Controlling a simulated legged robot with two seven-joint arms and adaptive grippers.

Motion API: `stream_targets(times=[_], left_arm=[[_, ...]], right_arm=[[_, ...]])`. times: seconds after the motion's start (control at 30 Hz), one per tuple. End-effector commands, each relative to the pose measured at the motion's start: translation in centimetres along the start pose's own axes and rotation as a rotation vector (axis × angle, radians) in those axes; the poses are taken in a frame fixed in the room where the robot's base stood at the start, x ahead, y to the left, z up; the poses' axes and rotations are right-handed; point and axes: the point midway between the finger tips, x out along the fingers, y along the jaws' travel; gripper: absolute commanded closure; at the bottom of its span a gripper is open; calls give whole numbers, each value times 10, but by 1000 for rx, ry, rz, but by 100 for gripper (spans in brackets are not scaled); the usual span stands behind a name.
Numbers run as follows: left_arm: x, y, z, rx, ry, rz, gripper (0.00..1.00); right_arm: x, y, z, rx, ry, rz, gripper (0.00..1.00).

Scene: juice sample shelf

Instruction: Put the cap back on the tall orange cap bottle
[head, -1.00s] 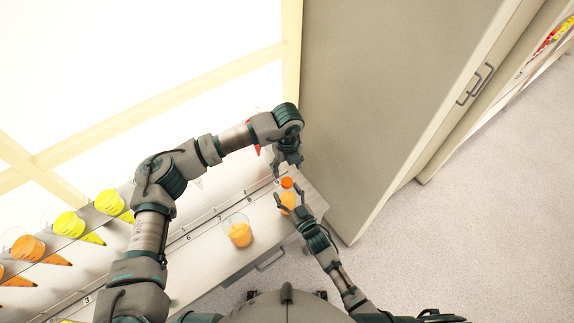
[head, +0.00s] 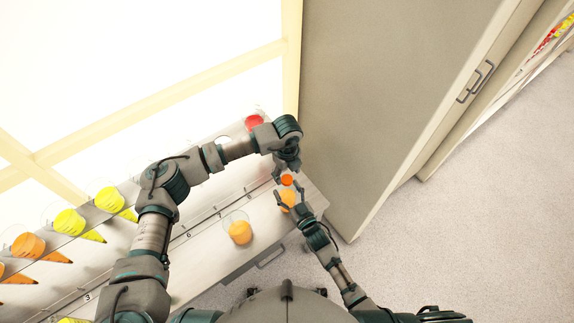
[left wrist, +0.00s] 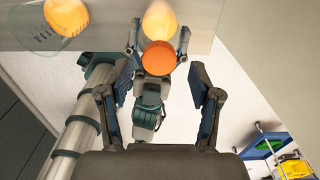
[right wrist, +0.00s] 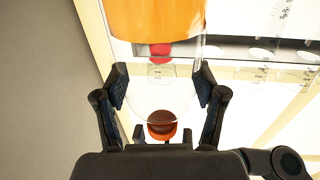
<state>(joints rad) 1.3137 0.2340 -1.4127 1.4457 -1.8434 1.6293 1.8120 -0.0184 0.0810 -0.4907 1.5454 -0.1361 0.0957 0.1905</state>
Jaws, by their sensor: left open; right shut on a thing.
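The tall bottle (head: 288,199) holds orange juice near the shelf's right end. My right gripper (head: 289,191) is shut on its clear part, also seen in the right wrist view (right wrist: 160,85). The orange cap (head: 287,180) is at the bottle's mouth end. In the left wrist view the cap (left wrist: 158,57) lies just beyond my open left gripper (left wrist: 151,80), in line with the gap between its fingers. In the right wrist view the cap's dark underside (right wrist: 162,124) shows through or below clear glass. I cannot tell whether the cap is seated.
A clear beaker of orange juice (head: 240,232) stands left of the bottle on the counter (head: 205,255). A red container (head: 254,123) stands behind my left forearm. Several yellow and orange containers line the left. A tall grey cabinet (head: 370,90) rises close on the right.

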Motion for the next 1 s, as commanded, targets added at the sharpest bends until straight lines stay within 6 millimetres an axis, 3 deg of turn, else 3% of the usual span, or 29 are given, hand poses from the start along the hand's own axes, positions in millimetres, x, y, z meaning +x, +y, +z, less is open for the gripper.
stream_targets(times=[0.2, 0.57, 0.83, 1.0], left_arm=[[24, 0, 0, -1, 1, 1, 36], [28, 0, 0, 0, -1, 1, 36], [28, 0, 0, 0, -1, 0, 99], [28, 0, 0, 36, -1, 0, 100]], right_arm=[[0, 0, 0, 0, 0, 0, 100], [0, 0, 0, 0, 0, 0, 100], [0, 0, 0, 0, 0, 0, 100], [0, 0, 0, -1, 0, 0, 100]])
